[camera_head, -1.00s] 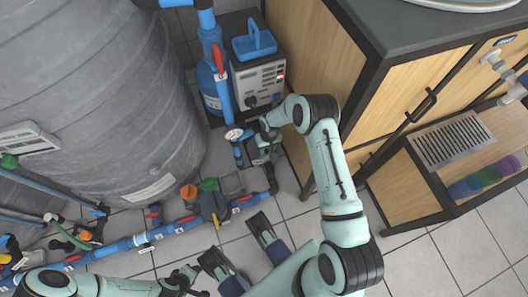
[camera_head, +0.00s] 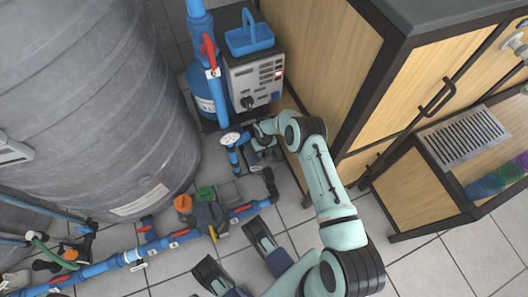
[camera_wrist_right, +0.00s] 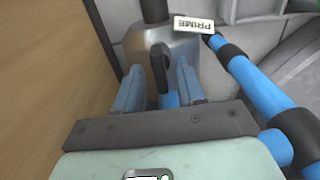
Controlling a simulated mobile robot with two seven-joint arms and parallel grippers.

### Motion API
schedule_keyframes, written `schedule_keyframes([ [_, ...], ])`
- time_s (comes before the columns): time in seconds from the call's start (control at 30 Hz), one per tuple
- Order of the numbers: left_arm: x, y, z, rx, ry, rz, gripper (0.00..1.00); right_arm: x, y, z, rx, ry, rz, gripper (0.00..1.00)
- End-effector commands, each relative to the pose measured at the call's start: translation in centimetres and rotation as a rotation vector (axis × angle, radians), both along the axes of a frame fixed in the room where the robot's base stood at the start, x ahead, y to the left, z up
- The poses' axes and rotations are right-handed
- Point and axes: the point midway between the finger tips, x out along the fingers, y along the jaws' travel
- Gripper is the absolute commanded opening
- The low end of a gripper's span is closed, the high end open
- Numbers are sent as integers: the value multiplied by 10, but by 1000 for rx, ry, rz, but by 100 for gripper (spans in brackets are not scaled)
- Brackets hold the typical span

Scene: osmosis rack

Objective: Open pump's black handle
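The pump (camera_wrist_right: 178,42) is a grey metal body with a black pipe on top, seen in the right wrist view. Its black handle (camera_wrist_right: 157,58) stands upright on the near face. My right gripper (camera_wrist_right: 159,80) is open, with one finger on each side of the handle and visible space between. In the head view my right gripper (camera_head: 259,131) is at the pump (camera_head: 259,151), beside the cabinet; the arm and gripper partly cover the pump, and the handle cannot be made out there.
A white PRIME tag (camera_wrist_right: 193,25) hangs beside the pump. A blue pipe (camera_wrist_right: 255,82) runs close on the right. A wooden cabinet (camera_head: 317,62) stands close to my right arm.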

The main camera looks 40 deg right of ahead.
Motion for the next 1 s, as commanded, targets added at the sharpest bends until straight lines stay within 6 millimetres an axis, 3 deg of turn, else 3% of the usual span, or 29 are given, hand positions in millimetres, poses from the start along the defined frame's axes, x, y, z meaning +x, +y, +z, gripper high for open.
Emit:
schedule_keyframes([
  [0.27, -2, 0, 0, 0, 6, 1, 43, 0, 0, -2, 0, 0, 0, 39],
  [0.4, -2, 0, 0, -1, 5, 0, 43, 0, 0, -2, 0, 0, 0, 0],
  [0.77, -1, 0, 0, -1, 4, -1, 43, 0, 0, -2, 0, 0, 26, 0],
  [1.0, -1, 0, 0, -1, 4, -1, 43, 0, 0, -2, 0, 0, 146, 0],
])
